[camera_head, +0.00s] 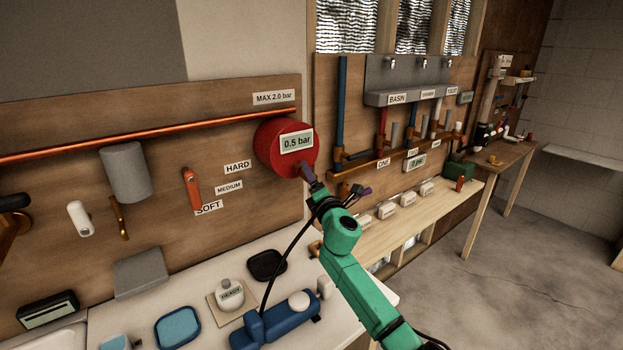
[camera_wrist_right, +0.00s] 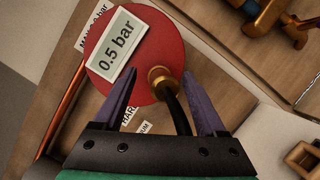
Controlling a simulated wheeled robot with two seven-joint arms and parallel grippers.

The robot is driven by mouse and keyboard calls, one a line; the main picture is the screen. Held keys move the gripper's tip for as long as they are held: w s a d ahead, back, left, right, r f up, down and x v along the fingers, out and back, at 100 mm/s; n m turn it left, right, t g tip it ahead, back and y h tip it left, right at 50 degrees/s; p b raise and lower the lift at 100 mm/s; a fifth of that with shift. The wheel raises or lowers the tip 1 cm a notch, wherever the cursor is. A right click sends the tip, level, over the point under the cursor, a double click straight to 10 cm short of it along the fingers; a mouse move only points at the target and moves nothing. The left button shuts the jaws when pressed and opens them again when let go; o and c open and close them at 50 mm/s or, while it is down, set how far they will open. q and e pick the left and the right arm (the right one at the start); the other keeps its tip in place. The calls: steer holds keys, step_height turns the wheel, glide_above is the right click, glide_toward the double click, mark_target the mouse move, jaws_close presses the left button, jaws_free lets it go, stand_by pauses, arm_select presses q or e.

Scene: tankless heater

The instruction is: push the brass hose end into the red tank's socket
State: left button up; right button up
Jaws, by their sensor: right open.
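The round red tank (camera_head: 273,152) with a "0.5 bar" display is on the wooden wall panel. It also shows in the right wrist view (camera_wrist_right: 152,84). My right gripper (camera_head: 334,178) is at the tank's lower right in the head view. In the right wrist view my right gripper (camera_wrist_right: 160,76) is open, its purple fingers apart. The brass hose end (camera_wrist_right: 161,80) shows between them against the tank's lower edge, with the black hose (camera_wrist_right: 177,112) running back from it. The socket is hidden; I cannot tell how deep the brass sits. My left gripper is out of view.
A copper pipe (camera_head: 150,136) runs along the panel to the tank. A red lever (camera_head: 192,188) hangs beside the HARD, MEDIUM and SOFT labels. A blue pump (camera_head: 275,325) stands on the white counter below, where the black hose (camera_head: 284,262) rises.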

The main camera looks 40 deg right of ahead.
steer(key=b+v, duration=0.2)
steer(key=v, duration=1.2)
steer(key=shift+s, duration=0.3)
steer(key=shift+a, duration=0.1)
